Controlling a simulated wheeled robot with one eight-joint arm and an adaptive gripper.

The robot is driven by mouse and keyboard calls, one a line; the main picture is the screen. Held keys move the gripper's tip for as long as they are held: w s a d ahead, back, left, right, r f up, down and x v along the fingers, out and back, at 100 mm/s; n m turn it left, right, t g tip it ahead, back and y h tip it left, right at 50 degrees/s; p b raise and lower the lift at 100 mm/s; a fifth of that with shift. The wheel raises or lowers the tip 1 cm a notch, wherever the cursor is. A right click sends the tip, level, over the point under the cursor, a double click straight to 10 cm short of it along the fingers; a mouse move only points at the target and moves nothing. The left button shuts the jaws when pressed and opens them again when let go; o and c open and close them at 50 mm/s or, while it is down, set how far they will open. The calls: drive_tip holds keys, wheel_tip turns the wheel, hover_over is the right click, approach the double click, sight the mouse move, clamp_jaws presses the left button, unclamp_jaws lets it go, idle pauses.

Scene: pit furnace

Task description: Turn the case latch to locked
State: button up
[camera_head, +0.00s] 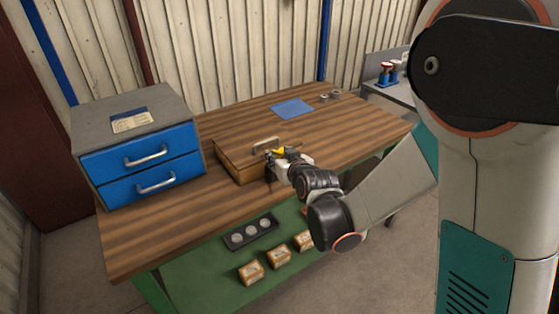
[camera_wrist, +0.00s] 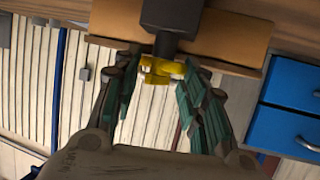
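A wooden case (camera_head: 228,152) with a metal handle on its lid lies on the workbench in the head view. Its wooden side (camera_wrist: 115,20) fills the top of the wrist view. A yellow latch (camera_wrist: 160,70) sits by a dark block (camera_wrist: 172,22) on the case. Yellow also shows at my gripper in the head view (camera_head: 278,152). My gripper (camera_wrist: 162,70) has its two fingers on either side of the yellow latch, with the tips very close to it. Whether the tips touch or press on it cannot be told. The latch's exact angle is unclear.
A grey cabinet with blue drawers (camera_head: 140,165) stands left of the case. A blue sheet (camera_head: 292,109) and small round parts (camera_head: 330,96) lie farther back on the workbench (camera_head: 370,125). A dark tray (camera_head: 251,232) and several small boxes (camera_head: 279,256) are below the front edge.

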drive_tip(key=shift+w, duration=0.2)
drive_tip(key=c, duration=0.9)
drive_tip(key=shift+o, duration=0.2)
drive_tip(key=shift+d+n+y, duration=0.1)
drive_tip(key=shift+n+y, duration=0.2)
drive_tip(key=shift+y, duration=0.2)
drive_tip(key=shift+w+d+n+g+y, duration=0.15)
drive_tip(key=shift+n+g+y, duration=0.45)
drive_tip(key=shift+n+y, duration=0.2)
drive_tip(key=shift+w+d+n+g+y, duration=0.1)
drive_tip(key=shift+d+n+g+y, duration=0.05)
drive_tip(key=shift+n+g+y, duration=0.55)
drive_tip(key=shift+w+d+n+g+y, duration=0.15)
drive_tip(key=shift+n+g+y, duration=0.35)
drive_tip(key=shift+n+y, duration=0.4)
drive_tip(key=n+g, duration=0.1)
drive_tip(key=n+g+y, duration=0.2)
drive_tip(key=shift+w+d+n, duration=0.1)
drive_tip(key=shift+w+n, duration=0.15)
drive_tip(key=shift+n, duration=0.05)
drive_tip(key=shift+w+n+g+y+p, duration=0.15)
drive_tip(key=shift+n+g+y+p, duration=0.25)
drive_tip(key=shift+n+g, duration=1.1)
drive_tip(key=shift+d+g, duration=0.1)
drive_tip(key=shift+g, duration=0.3)
clamp_jaws()
